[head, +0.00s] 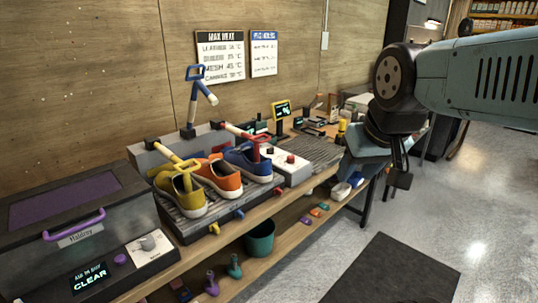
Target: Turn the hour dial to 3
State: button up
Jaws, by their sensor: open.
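A pale round dial (148,242) sits on a white panel on the front of a dark box (30,250) at the lower left. It looks like the hour dial, but its marks and setting are too small to read. My gripper (390,168) is open and empty at the right of the picture, pointing down, in the air and far from the dial. Part of it is hard to make out against the bench end.
The box has a purple handle (75,226) and a display (90,279) reading "CLEAR". Yellow, orange (220,178) and blue (247,160) sneakers stand on a ribbed rack, with upright-handled tools around them. A teal bucket (260,240) stands below. The floor at right is clear around a dark mat (395,270).

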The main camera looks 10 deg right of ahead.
aim_at(270, 149)
jog(key=u, duration=0.35)
jog(key=i, duration=1.15)
jog(key=u, duration=0.2)
